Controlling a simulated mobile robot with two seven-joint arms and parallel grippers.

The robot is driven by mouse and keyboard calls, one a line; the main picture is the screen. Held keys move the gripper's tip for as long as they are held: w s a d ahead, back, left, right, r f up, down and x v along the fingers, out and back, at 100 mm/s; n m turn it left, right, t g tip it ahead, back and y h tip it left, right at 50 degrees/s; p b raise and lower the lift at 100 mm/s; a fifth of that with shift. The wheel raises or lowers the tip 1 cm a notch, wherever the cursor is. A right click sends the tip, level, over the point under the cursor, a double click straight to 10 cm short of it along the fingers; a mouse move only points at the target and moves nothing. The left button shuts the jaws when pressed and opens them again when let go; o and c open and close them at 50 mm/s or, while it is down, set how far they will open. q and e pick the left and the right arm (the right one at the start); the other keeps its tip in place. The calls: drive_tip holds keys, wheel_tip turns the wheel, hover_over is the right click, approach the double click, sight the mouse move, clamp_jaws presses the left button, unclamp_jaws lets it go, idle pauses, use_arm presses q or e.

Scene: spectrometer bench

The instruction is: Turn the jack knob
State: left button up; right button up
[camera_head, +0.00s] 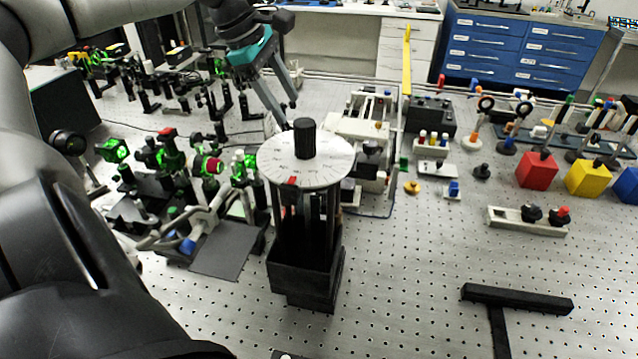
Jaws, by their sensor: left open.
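The jack knob (305,138) is a black ribbed cylinder standing upright at the centre of a round white dial plate (280,165) with marks around its rim. Below the plate, dark upright posts rise from a black box-shaped base (312,285). A small red mark sits at the plate's front edge. My left gripper (288,116), with a teal body and grey fingers, reaches down from the top, behind and just left of the knob in the picture. Its fingers are apart with nothing between them. I cannot tell whether a fingertip touches the plate. My right gripper is out of view.
Crowded optics with green parts (165,150) stand left of the jack. A pale instrument (365,125) stands close behind it on the right. Red (537,171) and yellow (586,179) cubes lie farther right. A black T-shaped bar (515,299) lies front right. Bare perforated bench lies between.

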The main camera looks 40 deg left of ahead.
use_arm(q)
drive_tip(key=s+d+n+g+h, duration=0.2)
drive_tip(key=s+d, duration=0.1)
drive_tip(key=d, duration=0.1)
drive_tip(key=b, duration=0.5)
approach(322, 193)
drive_tip(key=x, duration=0.5)
drive_tip(key=w+x, duration=0.1)
drive_tip(key=x, duration=0.2)
drive_tip(key=shift+a+f, duration=0.2)
drive_tip(key=shift+a, duration=0.05)
drive_tip(key=shift+c, duration=0.2)
clamp_jaws()
